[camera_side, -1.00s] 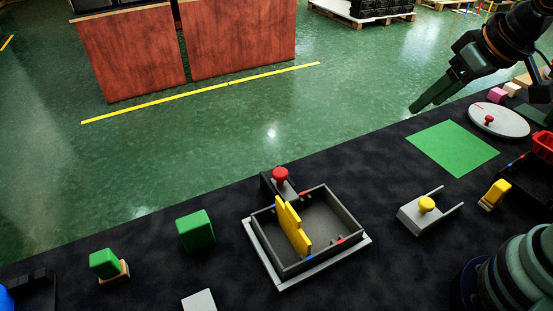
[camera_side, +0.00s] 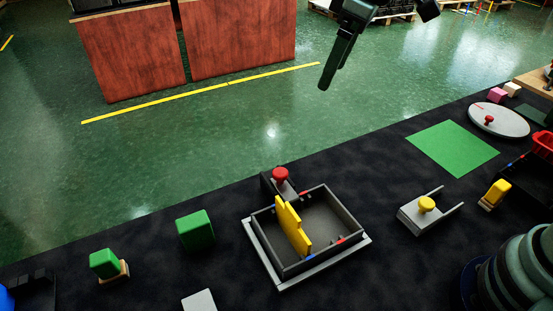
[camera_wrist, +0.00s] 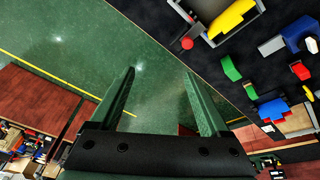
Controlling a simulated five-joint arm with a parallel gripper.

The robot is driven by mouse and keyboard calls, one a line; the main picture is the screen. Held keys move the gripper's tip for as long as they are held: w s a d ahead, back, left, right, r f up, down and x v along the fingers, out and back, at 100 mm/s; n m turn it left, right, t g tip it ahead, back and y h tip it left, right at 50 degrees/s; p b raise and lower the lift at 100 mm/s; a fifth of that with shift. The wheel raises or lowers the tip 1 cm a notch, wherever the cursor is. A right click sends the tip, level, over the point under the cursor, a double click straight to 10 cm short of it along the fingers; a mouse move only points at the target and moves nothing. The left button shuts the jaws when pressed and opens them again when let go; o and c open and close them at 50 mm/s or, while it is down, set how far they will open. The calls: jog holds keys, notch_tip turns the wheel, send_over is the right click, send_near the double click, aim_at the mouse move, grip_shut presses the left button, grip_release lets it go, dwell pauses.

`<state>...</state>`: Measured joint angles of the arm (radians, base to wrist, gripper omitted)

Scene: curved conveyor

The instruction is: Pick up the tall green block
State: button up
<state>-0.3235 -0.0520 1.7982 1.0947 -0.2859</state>
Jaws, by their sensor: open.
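A green block (camera_side: 196,231) stands alone on the dark mat, left of the grey tray in the side view; it also shows in the wrist view (camera_wrist: 231,68). A second green block (camera_side: 103,263) sits on a small wooden base further left. I cannot tell for certain which is the tall one. My gripper (camera_side: 323,84) is high up, apart from both blocks, over the far side. In the wrist view my gripper (camera_wrist: 160,73) has its two fingers spread with nothing between them, and both blocks lie to the right of it.
A grey tray (camera_side: 357,241) with a yellow divider (camera_side: 292,227) and a red knob (camera_side: 280,175) stands mid-mat. A grey bracket with a yellow knob (camera_side: 426,204), a green sheet (camera_side: 452,147) and a white disc (camera_side: 510,122) lie to the right. Bare mat surrounds the lone green block.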

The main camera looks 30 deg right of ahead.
jog(key=w+a+f+n+g, duration=0.1)
jog(key=w+a+n, duration=0.1)
jog(key=a, duration=0.3)
jog(key=w+a+f+n, duration=0.2)
jog(key=a, duration=0.3)
jog(key=n+g+h, duration=0.1)
jog(key=n+g, duration=0.1)
jog(key=n, duration=0.5)
send_over(189, 223)
notch_tip(189, 223, down, 13)
jog(key=shift+f, duration=0.1)
notch_tip(189, 223, down, 6)
jog(key=shift+f, duration=0.2)
jog(key=shift+w+d+f, duration=0.1)
jog(key=shift+d+f, duration=0.05)
jog(key=shift+f, duration=1.25)
jog(key=shift+d+f, duration=0.15)
jog(key=shift+f, duration=1.2)
grip_shut()
